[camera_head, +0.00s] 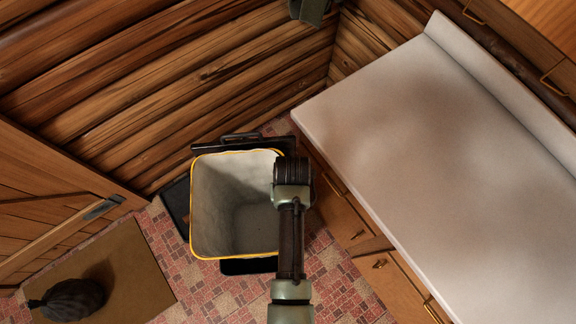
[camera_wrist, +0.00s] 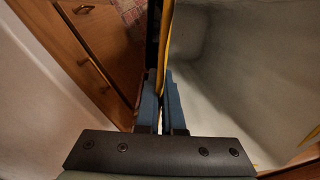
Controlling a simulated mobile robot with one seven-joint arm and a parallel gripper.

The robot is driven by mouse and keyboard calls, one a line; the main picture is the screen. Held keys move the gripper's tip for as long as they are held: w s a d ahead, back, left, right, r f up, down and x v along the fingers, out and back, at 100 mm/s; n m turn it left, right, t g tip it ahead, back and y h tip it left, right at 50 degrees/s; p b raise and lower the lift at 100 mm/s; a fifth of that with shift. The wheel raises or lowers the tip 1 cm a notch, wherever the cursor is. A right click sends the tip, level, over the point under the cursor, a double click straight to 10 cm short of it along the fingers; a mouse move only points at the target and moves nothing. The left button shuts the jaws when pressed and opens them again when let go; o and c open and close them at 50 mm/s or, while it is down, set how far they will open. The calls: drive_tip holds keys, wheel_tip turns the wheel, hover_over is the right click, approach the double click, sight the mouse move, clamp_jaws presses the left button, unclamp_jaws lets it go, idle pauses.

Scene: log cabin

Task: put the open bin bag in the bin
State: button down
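The open bin bag (camera_head: 213,200) is pale grey-white with a yellow rim, its mouth facing up in the head view. The black bin (camera_head: 248,266) shows only as dark parts around and below the bag; the bag hides most of it. I cannot tell whether the bag is above the bin or inside it. My gripper (camera_wrist: 162,105) is at the bag's right edge in the head view. In the wrist view its blue fingers are close together on the yellow rim, with the bag's pale inside (camera_wrist: 235,75) to the right.
A white countertop (camera_head: 430,150) with wooden drawers (camera_head: 345,220) stands close on the right. A log wall (camera_head: 180,90) is behind. At lower left, a dark full bag (camera_head: 72,300) rests on a brown mat (camera_head: 135,265). A wooden door (camera_head: 45,200) is at left.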

wheel_tip(320, 180, down, 43)
drive_tip(key=b, duration=3.5)
drive_tip(key=shift+r+b, duration=0.2)
drive_tip(key=shift+b, duration=0.15)
drive_tip(key=c, duration=1)
unclamp_jaws()
drive_tip(key=shift+o, duration=0.2)
drive_tip(key=shift+r, duration=0.1)
wheel_tip(320, 180, up, 13)
drive_tip(key=p, duration=0.4)
drive_tip(key=shift+d, duration=0.2)
